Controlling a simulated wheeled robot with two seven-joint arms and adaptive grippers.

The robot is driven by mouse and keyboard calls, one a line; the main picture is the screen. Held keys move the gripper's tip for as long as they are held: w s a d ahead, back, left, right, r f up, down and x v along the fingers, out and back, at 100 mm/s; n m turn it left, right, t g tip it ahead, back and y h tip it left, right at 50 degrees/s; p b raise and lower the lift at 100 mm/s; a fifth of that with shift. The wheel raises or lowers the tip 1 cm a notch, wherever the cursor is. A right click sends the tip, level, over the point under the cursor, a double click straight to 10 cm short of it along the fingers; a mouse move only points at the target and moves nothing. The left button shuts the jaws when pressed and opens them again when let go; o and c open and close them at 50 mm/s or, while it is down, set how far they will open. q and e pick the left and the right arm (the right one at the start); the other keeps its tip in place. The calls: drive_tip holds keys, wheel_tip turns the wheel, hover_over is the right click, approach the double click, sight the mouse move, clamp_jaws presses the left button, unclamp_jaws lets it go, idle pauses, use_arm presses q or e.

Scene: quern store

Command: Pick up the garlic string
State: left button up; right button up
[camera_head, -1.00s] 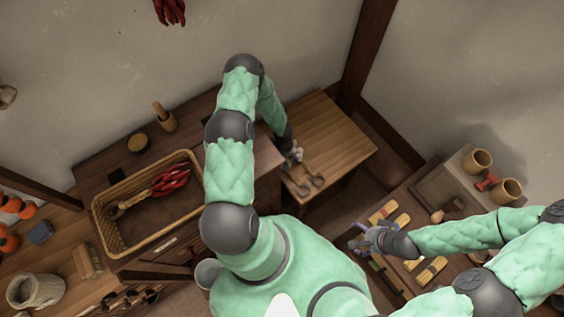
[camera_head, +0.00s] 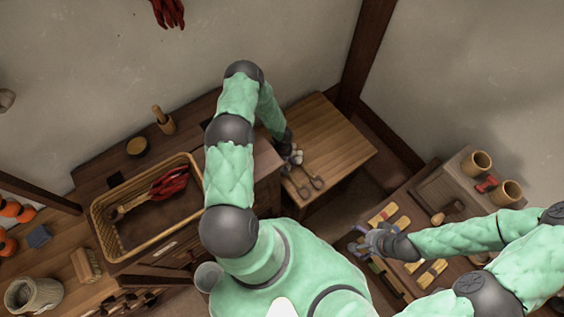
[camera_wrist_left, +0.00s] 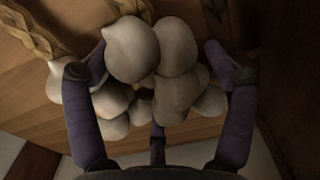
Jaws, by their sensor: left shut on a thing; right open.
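The garlic string shows in the left wrist view as a cluster of pale bulbs (camera_wrist_left: 150,55) with tan braided stems (camera_wrist_left: 30,30) running to the upper left. My left gripper (camera_wrist_left: 160,85) has its purple fingers on either side of the bulbs and is shut on them. In the head view my left gripper (camera_head: 292,156) is at the left edge of a small wooden table (camera_head: 330,135), and its arm hides part of it. A thin brown looped shape (camera_head: 305,181) lies by its fingertips, perhaps the braid. My right gripper (camera_head: 368,240) is open and empty over the right-hand bench.
The right bench holds yellow bundles (camera_head: 385,215) and wooden cups (camera_head: 475,163). The back of the small table is clear.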

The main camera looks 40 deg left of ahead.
use_arm(q)
wheel_tip(320, 180, up, 18)
drive_tip(key=p, duration=0.4)
drive_tip(key=shift+p, duration=0.4)
drive_tip(key=shift+w+f, duration=0.1)
idle(0.5)
drive_tip(key=w+d+r+m+b, duration=0.2)
drive_tip(key=d+r+m+b, duration=0.2)
drive_tip(key=d+m+b, duration=0.3)
drive_tip(key=w+d+r+m+b, duration=0.2)
drive_tip(key=d+r+m+b, duration=0.2)
drive_tip(key=d+m+b, duration=0.3)
drive_tip(key=shift+w+d+r+m, duration=0.25)
drive_tip(key=shift+d+r+m, duration=0.15)
drive_tip(key=shift+d, duration=0.75)
